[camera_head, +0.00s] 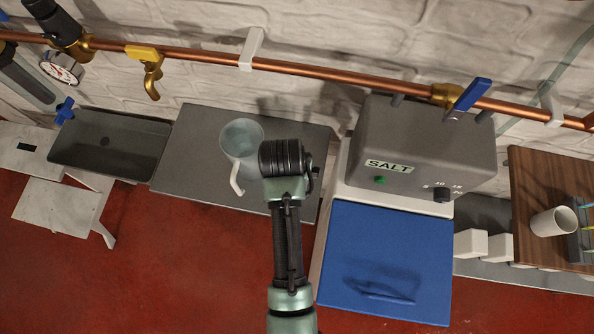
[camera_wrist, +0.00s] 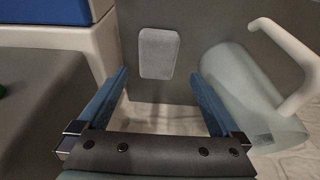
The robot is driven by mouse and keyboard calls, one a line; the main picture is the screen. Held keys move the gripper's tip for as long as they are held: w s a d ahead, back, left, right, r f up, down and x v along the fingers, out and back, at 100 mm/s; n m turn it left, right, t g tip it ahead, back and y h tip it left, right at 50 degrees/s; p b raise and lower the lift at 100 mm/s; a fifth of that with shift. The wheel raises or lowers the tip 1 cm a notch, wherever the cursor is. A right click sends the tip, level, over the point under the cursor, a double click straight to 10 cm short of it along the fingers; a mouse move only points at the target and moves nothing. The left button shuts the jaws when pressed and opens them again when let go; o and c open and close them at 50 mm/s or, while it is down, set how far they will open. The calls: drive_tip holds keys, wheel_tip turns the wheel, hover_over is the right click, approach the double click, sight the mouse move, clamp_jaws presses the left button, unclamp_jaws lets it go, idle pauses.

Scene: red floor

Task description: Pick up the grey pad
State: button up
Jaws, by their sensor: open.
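The grey pad (camera_wrist: 158,53) is a small, light grey rounded rectangle lying flat on the darker grey counter in the wrist view. My gripper (camera_wrist: 159,75) is open and empty, its two blue fingers spread to either side just below the pad in that picture. The pad appears between and beyond the fingertips, with no visible contact. In the head view, my arm's end (camera_head: 284,160) is over the right part of the grey counter (camera_head: 195,140), and I cannot see the pad or the fingers there.
A translucent jug (camera_head: 242,137) with a pale handle is close to my gripper; it also shows right of the pad in the wrist view (camera_wrist: 235,85). A grey SALT box (camera_head: 425,145) and blue panel (camera_head: 385,250) stand to the right. A copper pipe (camera_head: 330,75) runs behind.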

drive_tip(key=shift+b+x, duration=0.35)
drive_tip(key=shift+x, duration=2.65)
drive_tip(key=shift+s+d, duration=0.2)
drive_tip(key=c, duration=1.3)
